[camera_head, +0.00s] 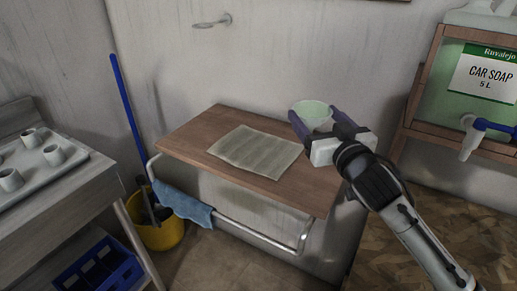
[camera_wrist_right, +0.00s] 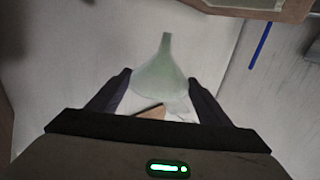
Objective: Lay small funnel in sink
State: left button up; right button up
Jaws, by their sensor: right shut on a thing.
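A small pale green, translucent funnel (camera_head: 314,111) is held in my right gripper (camera_head: 319,121), above the right end of the wooden shelf. My right gripper is shut on the funnel. In the right wrist view the funnel (camera_wrist_right: 160,76) sits between the two dark fingers, with its narrow spout pointing away from the wrist. My left gripper is not in view. I cannot make out a sink in either view.
A tray (camera_head: 72,165) with several white cups stands left. A yellow bucket (camera_head: 163,236) is on the floor.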

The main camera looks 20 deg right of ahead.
jog(key=f, duration=0.3)
jog(key=shift+w+d+f+b, duration=0.1)
jog(key=shift+d+f+b, duration=0.15)
jog(key=shift+f+b, duration=0.75)
jog(key=shift+f, duration=2.4)
jog(key=o, duration=1)
